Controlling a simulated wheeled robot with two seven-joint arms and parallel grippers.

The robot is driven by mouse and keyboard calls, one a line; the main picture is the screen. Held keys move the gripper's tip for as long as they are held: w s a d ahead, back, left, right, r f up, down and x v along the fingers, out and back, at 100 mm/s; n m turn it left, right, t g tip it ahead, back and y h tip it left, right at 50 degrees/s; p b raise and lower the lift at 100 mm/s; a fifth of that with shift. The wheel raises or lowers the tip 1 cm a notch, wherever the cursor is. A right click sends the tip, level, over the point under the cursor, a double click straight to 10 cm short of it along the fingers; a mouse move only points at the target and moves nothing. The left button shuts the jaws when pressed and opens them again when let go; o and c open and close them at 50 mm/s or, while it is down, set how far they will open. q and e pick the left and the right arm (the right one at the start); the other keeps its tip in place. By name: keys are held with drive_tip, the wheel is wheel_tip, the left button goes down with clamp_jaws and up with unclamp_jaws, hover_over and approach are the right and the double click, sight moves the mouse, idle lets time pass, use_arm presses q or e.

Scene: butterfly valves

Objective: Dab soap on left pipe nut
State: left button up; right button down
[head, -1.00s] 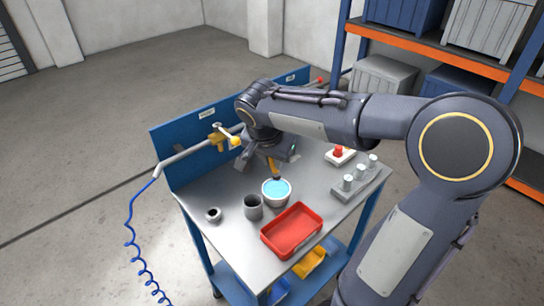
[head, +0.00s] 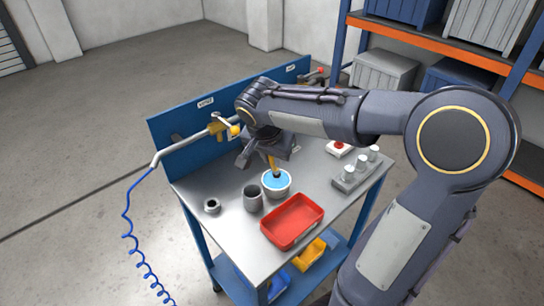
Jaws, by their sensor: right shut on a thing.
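My right gripper (head: 268,148) is shut on a brush (head: 271,163) with a yellow-orange handle and a dark tip. The brush points down, with its tip at the light blue soap in the white bowl (head: 276,193); I cannot tell how deep it reaches. A grey pipe (head: 183,147) runs along the blue back panel to a brass-coloured valve fitting (head: 222,127), behind and left of the gripper. The left pipe nut is too small to tell apart from the fitting. My arm hides part of the pipe line. My left gripper is not in view.
A blue coiled hose (head: 133,248) hangs at the left.

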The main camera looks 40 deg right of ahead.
drive_tip(key=shift+f+b, duration=0.65)
drive_tip(key=shift+b, duration=0.1)
idle(1.7)
drive_tip(key=shift+r+p, duration=2.5)
drive_tip(key=shift+r, duration=1.05)
